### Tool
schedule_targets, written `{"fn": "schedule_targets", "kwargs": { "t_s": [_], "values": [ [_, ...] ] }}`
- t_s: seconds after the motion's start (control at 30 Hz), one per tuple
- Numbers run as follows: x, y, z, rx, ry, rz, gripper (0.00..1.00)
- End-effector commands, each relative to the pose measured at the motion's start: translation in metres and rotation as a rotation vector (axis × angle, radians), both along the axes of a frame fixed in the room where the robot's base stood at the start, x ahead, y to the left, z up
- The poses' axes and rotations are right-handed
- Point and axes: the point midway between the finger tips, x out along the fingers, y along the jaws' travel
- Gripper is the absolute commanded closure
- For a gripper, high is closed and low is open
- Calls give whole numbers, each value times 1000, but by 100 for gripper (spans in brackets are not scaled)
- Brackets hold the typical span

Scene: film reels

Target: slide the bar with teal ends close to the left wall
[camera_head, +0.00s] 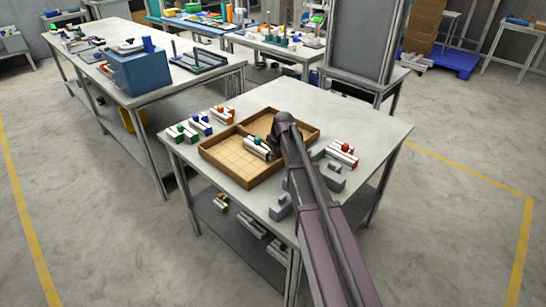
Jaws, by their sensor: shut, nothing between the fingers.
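A wooden tray (222,171) with low walls lies on the grey table. A pale and dark bar (257,151) with a teal knob on top sits in the tray, toward the right side of its front left part. Bare tray floor shows between this bar and the left wall (214,139). My gripper (271,139) is shut and empty, at the right of the bar, close to its far right end. My wrist hides much of the fingers, and I cannot tell whether they touch the bar.
Bars with green (183,132), blue (201,124) and orange (221,115) parts lie left of the tray. A bar with red parts (342,154) and grey blocks (329,178) stand at the right, near my arm. The table's front left edge is fairly clear.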

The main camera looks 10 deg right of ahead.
Motion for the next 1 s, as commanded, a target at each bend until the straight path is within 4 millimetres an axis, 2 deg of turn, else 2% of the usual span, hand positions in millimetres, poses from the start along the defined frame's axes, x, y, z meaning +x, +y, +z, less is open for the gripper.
{"fn": "schedule_targets", "kwargs": {
  "t_s": [0.27,0.37,0.7,0.83,1.0],
  "values": [
    [3,2,0,0,0,1,100],
    [12,8,0,0,0,3,100],
    [71,50,0,0,0,2,100],
    [80,58,0,0,0,3,100],
    [79,60,0,0,0,2,100]
  ]
}}
